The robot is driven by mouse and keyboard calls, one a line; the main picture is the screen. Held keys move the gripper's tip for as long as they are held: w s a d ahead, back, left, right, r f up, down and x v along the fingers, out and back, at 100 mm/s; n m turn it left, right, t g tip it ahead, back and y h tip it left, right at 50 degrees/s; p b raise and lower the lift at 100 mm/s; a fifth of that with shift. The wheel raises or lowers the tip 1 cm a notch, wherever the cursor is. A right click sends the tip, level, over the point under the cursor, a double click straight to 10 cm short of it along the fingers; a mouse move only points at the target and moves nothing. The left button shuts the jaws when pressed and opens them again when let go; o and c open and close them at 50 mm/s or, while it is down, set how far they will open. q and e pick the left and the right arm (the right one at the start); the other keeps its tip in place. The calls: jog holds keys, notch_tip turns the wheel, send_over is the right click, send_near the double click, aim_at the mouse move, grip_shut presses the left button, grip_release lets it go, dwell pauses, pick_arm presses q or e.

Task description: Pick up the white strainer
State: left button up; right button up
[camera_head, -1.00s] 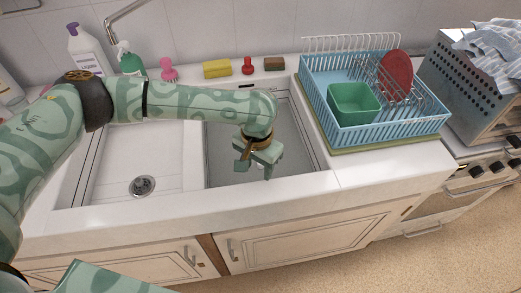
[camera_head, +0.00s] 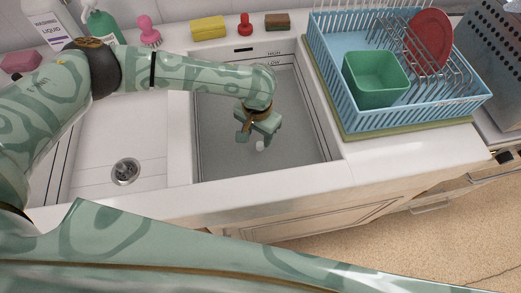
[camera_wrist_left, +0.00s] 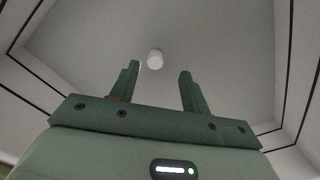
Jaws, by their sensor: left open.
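The white strainer (camera_wrist_left: 155,60) is a small, pale, round-topped piece in the right sink basin (camera_head: 215,150). In the left wrist view it lies ahead of the fingertips, between their lines, with a gap to both. In the head view a small white bit (camera_head: 261,146) shows just under the gripper, probably the strainer, mostly hidden by it. My left gripper (camera_head: 258,138) points down inside the basin. Its two fingers are spread and empty in the wrist view (camera_wrist_left: 158,72). My right gripper is not in view.
The basin walls surround my left gripper. A blue dish rack (camera_head: 400,118) with a green tub (camera_head: 376,80) and red plate (camera_head: 430,42) stands right. A yellow sponge (camera_head: 209,27), red stopper (camera_head: 245,24) and brown sponge (camera_head: 277,22) line the back edge. The left basin's drain (camera_head: 125,172) is uncovered.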

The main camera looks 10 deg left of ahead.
aim_at(260, 144)
pick_arm(q)
jog(key=shift+f, duration=0.55)
jog(key=f+b, duration=0.2)
jog(key=f, duration=0.1)
jog(key=f+b, duration=0.1)
jog(key=shift+d+f, duration=0.35)
jog(key=shift+f, duration=0.05)
jog(key=shift+s+r, duration=0.1)
jog(key=shift+r, duration=0.05)
grip_shut()
